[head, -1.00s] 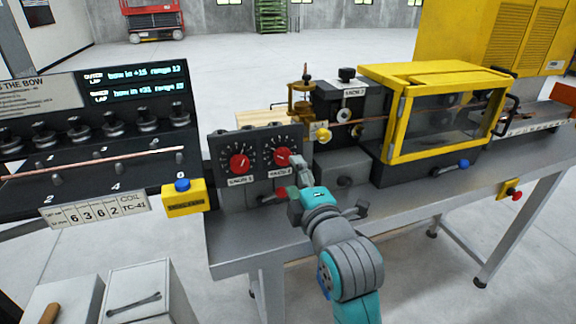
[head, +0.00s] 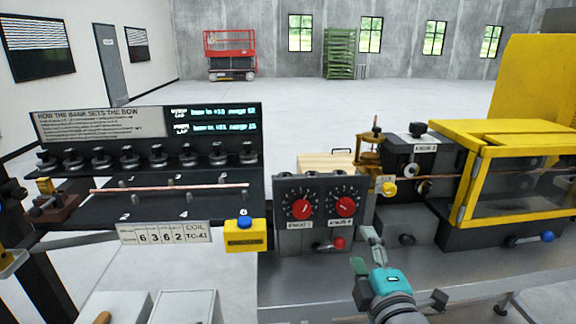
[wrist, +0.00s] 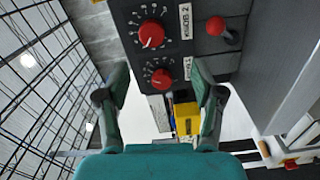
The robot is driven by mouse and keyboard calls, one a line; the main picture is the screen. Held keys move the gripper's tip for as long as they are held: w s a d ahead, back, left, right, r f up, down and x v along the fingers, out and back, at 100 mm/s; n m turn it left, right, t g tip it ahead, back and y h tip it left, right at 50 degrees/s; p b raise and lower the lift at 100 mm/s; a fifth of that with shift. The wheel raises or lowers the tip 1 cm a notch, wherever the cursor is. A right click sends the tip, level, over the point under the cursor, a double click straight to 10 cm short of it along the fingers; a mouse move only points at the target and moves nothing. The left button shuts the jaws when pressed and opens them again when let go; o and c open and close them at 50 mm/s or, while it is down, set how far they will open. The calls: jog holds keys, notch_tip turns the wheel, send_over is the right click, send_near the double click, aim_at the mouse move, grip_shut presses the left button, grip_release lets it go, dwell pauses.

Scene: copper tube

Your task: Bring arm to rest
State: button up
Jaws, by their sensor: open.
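My gripper (head: 366,250) is in front of the control box (head: 320,187) with two red dials, below and right of the right dial (head: 345,206). In the wrist view my gripper (wrist: 162,82) has its two fingers spread wide with nothing between them. Beyond the fingers there, the red dials (wrist: 151,34) and a red-knobbed lever (wrist: 216,26) show on the box face. The fingertips look apart from the dials. The lever (head: 338,243) also shows low on the box in the head view.
A yellow box with a blue button (head: 245,236) stands left of the control box. The straightening bank (head: 150,165) holds a copper tube (head: 170,188) at left. A yellow-framed guard (head: 470,190) covers the right of the bench. The bench top (head: 300,285) in front is mostly clear.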

jog(key=s+f+m+g, duration=0.1)
jog(key=s+f+m, duration=0.3)
jog(key=s+f, duration=0.55)
jog(key=s+f+m+g, duration=0.1)
jog(key=s+f+m, duration=0.3)
jog(key=s+f, duration=0.55)
jog(key=s+f+m, duration=0.3)
jog(key=s+m, duration=0.1)
jog(key=s, duration=0.7)
jog(key=s+f+m+g, duration=0.1)
jog(key=s+f+m, duration=0.3)
jog(key=s, duration=0.7)
